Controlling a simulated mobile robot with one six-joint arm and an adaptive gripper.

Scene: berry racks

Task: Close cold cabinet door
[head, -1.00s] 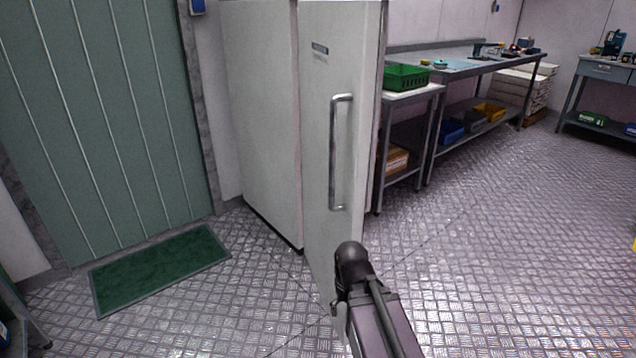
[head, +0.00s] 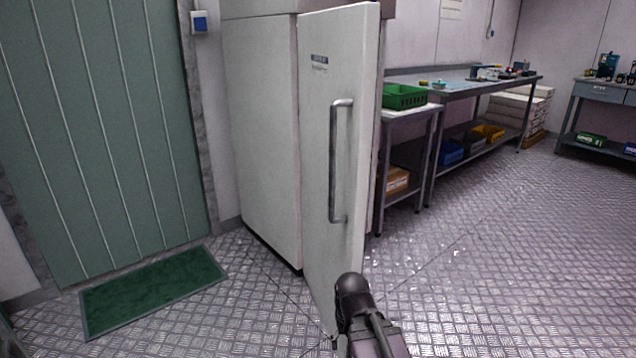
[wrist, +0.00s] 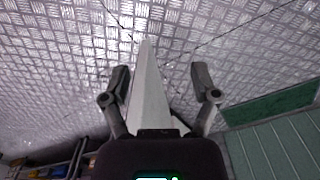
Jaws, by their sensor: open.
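The cold cabinet (head: 258,130) is a tall white unit left of centre in the head view. Its white door (head: 318,185) stands open, swung out toward me, with a long vertical metal handle (head: 335,160). My dark arm rises from the bottom edge in front of the door's lower part; my fingers are not clear there. In the wrist view my gripper (wrist: 160,82) is open, with one finger on each side of a pale narrow wedge, which looks like the door (wrist: 149,95) seen edge-on. I cannot tell whether either finger touches it.
A green mat (head: 150,291) lies before a green panelled door (head: 110,130) on the left. Right of the cabinet stand a small table with a green crate (head: 404,97) and a long workbench (head: 470,82). The metal tread floor (head: 500,260) at right is clear.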

